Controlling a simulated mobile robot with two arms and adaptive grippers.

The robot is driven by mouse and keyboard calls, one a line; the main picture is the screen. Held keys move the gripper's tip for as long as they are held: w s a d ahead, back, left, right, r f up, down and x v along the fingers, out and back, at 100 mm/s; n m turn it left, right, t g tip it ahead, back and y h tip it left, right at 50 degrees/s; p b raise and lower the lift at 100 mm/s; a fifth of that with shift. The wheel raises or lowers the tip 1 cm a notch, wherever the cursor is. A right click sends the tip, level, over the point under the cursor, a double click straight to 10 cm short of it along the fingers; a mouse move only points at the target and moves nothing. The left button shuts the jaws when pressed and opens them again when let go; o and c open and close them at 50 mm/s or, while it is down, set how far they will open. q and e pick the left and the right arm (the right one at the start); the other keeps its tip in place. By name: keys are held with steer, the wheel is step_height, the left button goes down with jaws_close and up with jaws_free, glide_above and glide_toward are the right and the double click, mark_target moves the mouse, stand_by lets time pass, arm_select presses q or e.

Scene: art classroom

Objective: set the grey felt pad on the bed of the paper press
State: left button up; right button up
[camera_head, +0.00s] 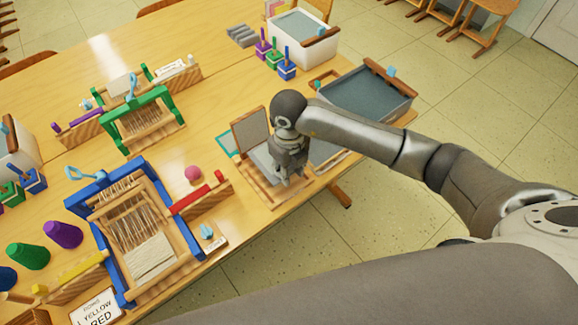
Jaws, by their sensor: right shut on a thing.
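The paper press (249,188) stands near the table's front edge, a wooden frame with its framed grey lid (250,130) tilted up at the back. My right gripper (290,178) points down over the right part of the press bed. It is shut on what looks like the grey felt pad (262,157), which shows as a flat grey patch left of the fingers. The gripper hides part of the pad and bed. I cannot tell whether the pad touches the bed. My left gripper is not in view.
A grey-filled tub (368,96) and a flat grey piece (322,152) lie right of the press. A blue loom (182,218) and a red bar (190,200) on a wooden rack are to the left. A green loom (172,103) stands farther back.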

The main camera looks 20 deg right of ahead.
mark_target(289, 189)
step_height(289, 189, down, 3)
steer(key=shift+f+b, duration=0.1)
steer(key=shift+b, duration=0.75)
steer(key=shift+r, duration=0.35)
steer(key=shift+s+f, duration=0.1)
steer(key=shift+f, duration=0.1)
steer(key=shift+f+b, duration=0.25)
steer(key=shift+b, duration=0.05)
steer(key=shift+f+b, duration=0.35)
steer(key=shift+f, duration=0.2)
stand_by(1.0)
steer(key=shift+f+b, duration=0.6)
steer(key=shift+b, duration=0.2)
steer(key=shift+f+b, duration=0.6)
steer(key=shift+b, duration=0.05)
stand_by(0.7)
